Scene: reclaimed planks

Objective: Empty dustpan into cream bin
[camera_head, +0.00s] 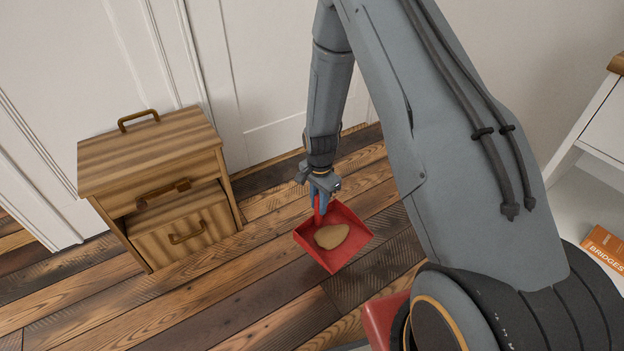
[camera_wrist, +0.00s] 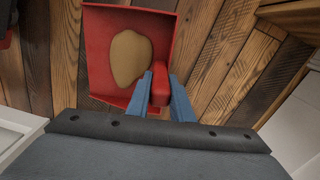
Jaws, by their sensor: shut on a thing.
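A red dustpan (camera_head: 340,255) hangs from my gripper (camera_head: 322,190) over the plank floor. A flat tan pile (camera_head: 331,236) lies in its pan; the pile also shows in the wrist view (camera_wrist: 130,57). In the wrist view the blue fingers of my gripper (camera_wrist: 161,95) are shut on the red handle of the dustpan (camera_wrist: 190,45). The pan looks roughly level with its open side facing me. Whether it touches the floor I cannot tell. No cream bin can be made out in either view.
A striped wooden cabinet (camera_head: 150,152) with drawers and brass handles stands to the left. White panelled doors (camera_head: 85,80) are behind. An orange book (camera_head: 605,246) lies at the right below a white table (camera_head: 600,120). A red object (camera_head: 382,318) is partly hidden by my arm. The floor at front left is clear.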

